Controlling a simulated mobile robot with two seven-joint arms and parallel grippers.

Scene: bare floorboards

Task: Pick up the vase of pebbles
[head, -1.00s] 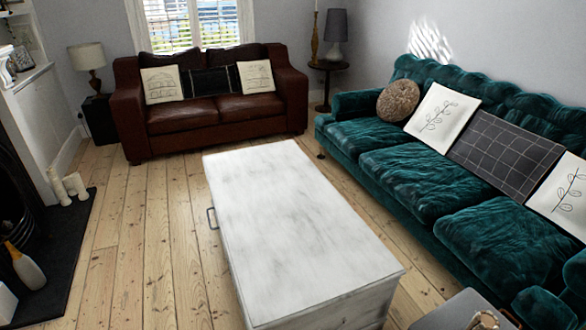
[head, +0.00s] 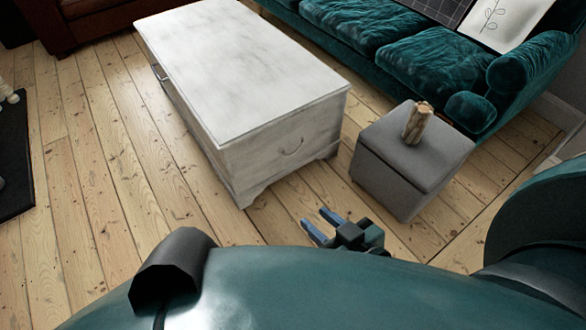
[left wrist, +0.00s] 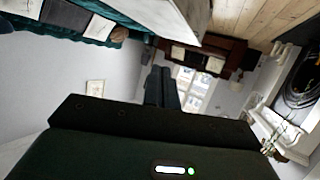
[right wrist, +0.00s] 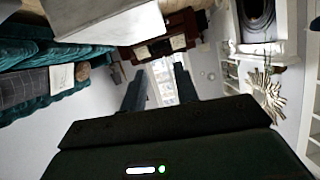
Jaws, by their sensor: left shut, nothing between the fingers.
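A small tan, lumpy vase (head: 418,123), which looks like the vase of pebbles, stands upright on a grey cube ottoman (head: 385,178) in the head view. Its contents are too small to make out. My right gripper (head: 316,219) is open and empty, low in front of the white chest, to the left of the ottoman and apart from the vase. Its spread fingers also show in the right wrist view (right wrist: 160,85). My left gripper (left wrist: 162,88) is shut and empty in the left wrist view; I cannot pick it out in the head view. Neither wrist view shows the vase.
A white chest (head: 240,80) stands left of the ottoman, with a narrow floor gap between them. A green velvet sofa (head: 430,55) is behind the ottoman. Bare floorboards (head: 95,180) are free at the left and in front of the chest.

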